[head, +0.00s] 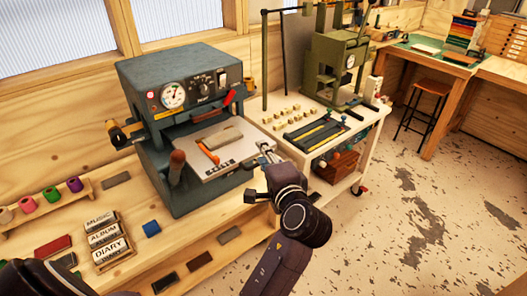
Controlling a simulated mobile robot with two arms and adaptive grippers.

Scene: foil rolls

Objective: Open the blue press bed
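The blue press (188,91) stands on the wooden bench at left, with a gauge, a red lever and a brown-knobbed handle. Its pale flat bed (235,159) sticks out at the front. A grey block and an orange strip lie on the bed.
A green press (336,62) stands on a white cart (338,130) to the right, close to my arm. The floor at right is clear.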

